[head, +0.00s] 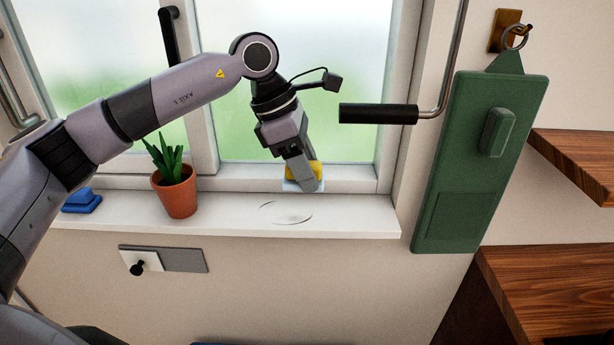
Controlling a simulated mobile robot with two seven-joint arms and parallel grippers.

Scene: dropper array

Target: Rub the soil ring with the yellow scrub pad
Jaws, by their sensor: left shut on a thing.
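The soil ring (286,213) is a faint grey, broken oval on the white window sill (348,217). The yellow scrub pad (317,170) has a pale bluish-white lower side. My left gripper (304,178) is shut on the pad and partly hides it. The gripper points down, and in the picture the pad shows just above and to the right of the ring. I cannot tell whether the pad touches the sill. My right gripper is not in view.
A potted plant (178,195) and a blue object (82,201) stand on the sill to the left. A black-gripped metal handle (378,113) juts in at the right of my left gripper. A green board (465,175) hangs beside the window, near wooden shelves (575,160).

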